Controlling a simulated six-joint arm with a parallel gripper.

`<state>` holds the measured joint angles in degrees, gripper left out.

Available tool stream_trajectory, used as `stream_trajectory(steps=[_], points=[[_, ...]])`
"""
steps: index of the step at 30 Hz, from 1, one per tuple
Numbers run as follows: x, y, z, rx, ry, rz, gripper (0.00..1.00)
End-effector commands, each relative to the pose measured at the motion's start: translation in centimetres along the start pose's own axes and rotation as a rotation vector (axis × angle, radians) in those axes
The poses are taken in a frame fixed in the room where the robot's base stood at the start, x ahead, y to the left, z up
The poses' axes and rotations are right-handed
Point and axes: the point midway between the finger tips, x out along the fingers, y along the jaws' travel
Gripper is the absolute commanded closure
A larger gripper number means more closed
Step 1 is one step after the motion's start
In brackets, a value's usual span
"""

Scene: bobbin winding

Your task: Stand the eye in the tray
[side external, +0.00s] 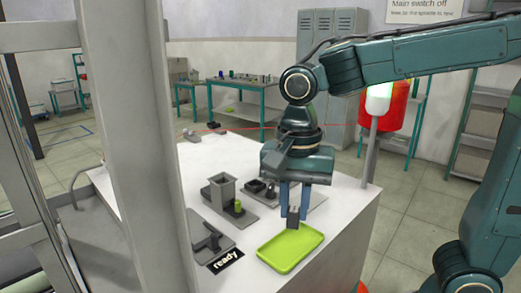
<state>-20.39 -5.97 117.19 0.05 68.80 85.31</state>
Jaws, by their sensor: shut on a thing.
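My gripper (293,207) points straight down over the front right part of the white table. Its blue fingers are shut on a small dark grey piece (293,219), which I take to be the eye. The eye hangs roughly upright at the far edge of the bright green tray (277,258) in this view. I cannot tell whether its lower end touches the tray. The visible tray floor is empty. The fingers hide part of the eye, and no hole in it can be made out.
Left of the tray are a black "ready" label (226,260) and a grey fixture (207,241). Behind these stand a grey box-shaped holder (222,190) and a small yellow-green cylinder (238,206). Dark parts sit on another plate near my gripper. A thin red line crosses behind.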

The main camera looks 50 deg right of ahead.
Motion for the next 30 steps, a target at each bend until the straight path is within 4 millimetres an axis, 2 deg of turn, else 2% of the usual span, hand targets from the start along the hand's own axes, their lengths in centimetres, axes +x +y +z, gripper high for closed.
stream_trajectory(steps=[12,30], points=[[2.5,0.0,0.0,0.0,-0.001,0.0,1.0],[2.8,0.0,0.0,0.0,0.0,0.0,1.0]])
